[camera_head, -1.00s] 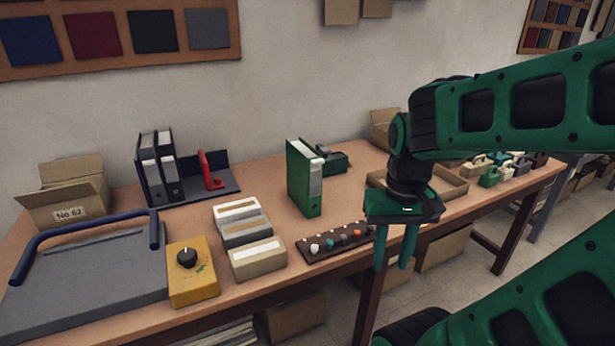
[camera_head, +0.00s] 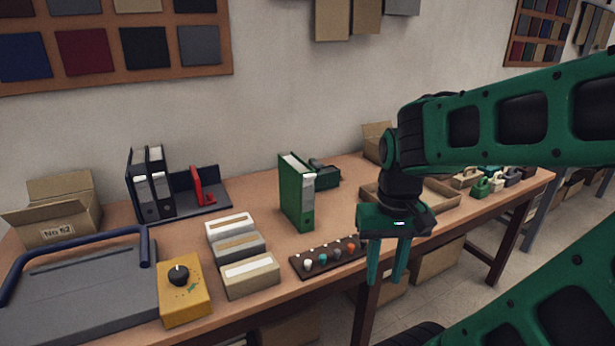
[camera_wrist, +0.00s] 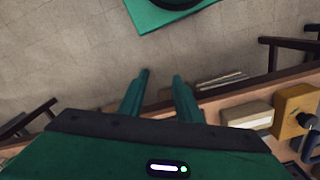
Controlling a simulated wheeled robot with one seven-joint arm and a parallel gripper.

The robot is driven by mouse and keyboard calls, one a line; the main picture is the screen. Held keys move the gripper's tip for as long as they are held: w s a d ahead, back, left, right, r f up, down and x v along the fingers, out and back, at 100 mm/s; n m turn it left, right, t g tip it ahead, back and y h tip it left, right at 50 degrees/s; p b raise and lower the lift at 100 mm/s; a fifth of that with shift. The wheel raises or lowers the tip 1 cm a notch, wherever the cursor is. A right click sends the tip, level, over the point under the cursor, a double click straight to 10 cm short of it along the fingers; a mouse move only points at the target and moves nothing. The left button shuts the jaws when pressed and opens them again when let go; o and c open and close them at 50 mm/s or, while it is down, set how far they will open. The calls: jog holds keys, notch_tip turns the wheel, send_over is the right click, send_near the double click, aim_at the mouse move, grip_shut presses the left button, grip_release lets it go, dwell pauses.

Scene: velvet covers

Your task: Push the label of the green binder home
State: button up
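The green binder (camera_head: 291,196) stands upright on the table, its spine facing the front right. A pale label (camera_head: 308,188) shows on the upper part of the spine; how far it sits in its holder is too small to tell. My gripper (camera_head: 386,279) points down to the right of the binder, at the table's front edge and apart from the binder. In the wrist view its two fingers (camera_wrist: 160,78) are apart with nothing between them, over the floor. The binder is not in the wrist view.
A dark strip with several coloured knobs (camera_head: 329,256) lies in front of the binder. Boxes with pale labels (camera_head: 249,276) and a yellow box with a dial (camera_head: 182,288) stand left of it. A shallow wooden tray (camera_head: 440,195) lies behind my gripper.

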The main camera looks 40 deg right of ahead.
jog(key=c, duration=0.3)
jog(key=shift+s+d+r, duration=0.15)
jog(key=shift+r, duration=0.65)
grip_shut()
jog(key=n+t, duration=0.1)
jog(key=n, duration=0.4)
send_near(310, 174)
jog(key=shift+s+a+r, duration=0.2)
jog(key=shift+a+r, duration=0.1)
jog(key=shift+r, duration=0.1)
jog(key=shift+w+f, duration=0.15)
jog(key=shift+f, duration=1.6)
jog(key=shift+w+f, duration=0.15)
jog(key=shift+f, duration=1.6)
